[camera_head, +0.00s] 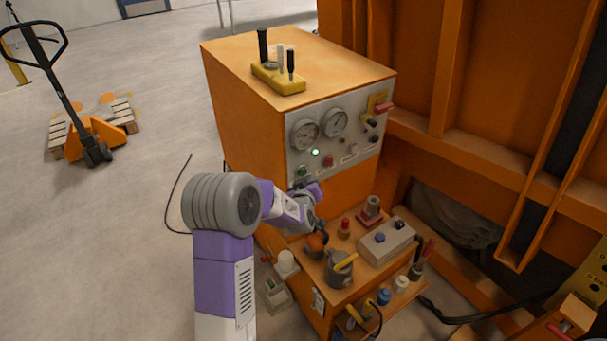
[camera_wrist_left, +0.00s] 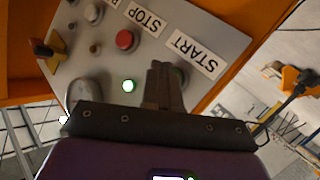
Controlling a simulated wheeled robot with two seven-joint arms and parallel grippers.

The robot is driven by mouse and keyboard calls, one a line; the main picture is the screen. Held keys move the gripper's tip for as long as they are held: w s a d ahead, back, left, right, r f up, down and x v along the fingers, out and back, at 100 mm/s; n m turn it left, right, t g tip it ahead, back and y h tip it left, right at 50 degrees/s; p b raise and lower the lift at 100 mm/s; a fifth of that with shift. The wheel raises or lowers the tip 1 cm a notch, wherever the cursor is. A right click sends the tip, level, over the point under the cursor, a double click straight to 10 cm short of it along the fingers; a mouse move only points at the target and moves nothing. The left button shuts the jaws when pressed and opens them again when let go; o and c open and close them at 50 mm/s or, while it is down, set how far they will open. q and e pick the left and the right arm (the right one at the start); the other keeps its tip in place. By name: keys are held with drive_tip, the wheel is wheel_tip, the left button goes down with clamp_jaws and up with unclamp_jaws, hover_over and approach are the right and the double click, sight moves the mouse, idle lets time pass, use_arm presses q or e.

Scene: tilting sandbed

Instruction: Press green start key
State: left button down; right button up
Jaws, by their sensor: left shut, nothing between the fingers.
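The green start key (camera_head: 302,171) is at the lower left of the grey panel on the orange cabinet, just above my left gripper in the head view. In the left wrist view, my left gripper (camera_wrist_left: 165,72) is shut and empty. Its fingertips are in front of the panel beside the START label (camera_wrist_left: 195,53), and the green key (camera_wrist_left: 181,76) is mostly hidden behind them. Whether the tips touch the key I cannot tell. A lit green lamp (camera_wrist_left: 129,86) and a red button (camera_wrist_left: 125,40) by the STOP label (camera_wrist_left: 146,20) are nearby.
Two gauges (camera_head: 304,134) sit above the keys. A yellow lever block (camera_head: 278,79) stands on the cabinet top. Below the panel, an orange shelf carries a grey box (camera_head: 388,241) and a grey pot (camera_head: 339,268). A pallet jack (camera_head: 91,146) stands on open floor at left.

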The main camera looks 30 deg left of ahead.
use_arm(q)
drive_tip(key=shift+s+d, duration=0.3)
drive_tip(key=shift+d, duration=0.5)
drive_tip(key=shift+s+d, duration=0.35)
drive_tip(key=shift+d, duration=0.4)
drive_tip(key=shift+s+d, duration=0.3)
drive_tip(key=shift+d, duration=0.5)
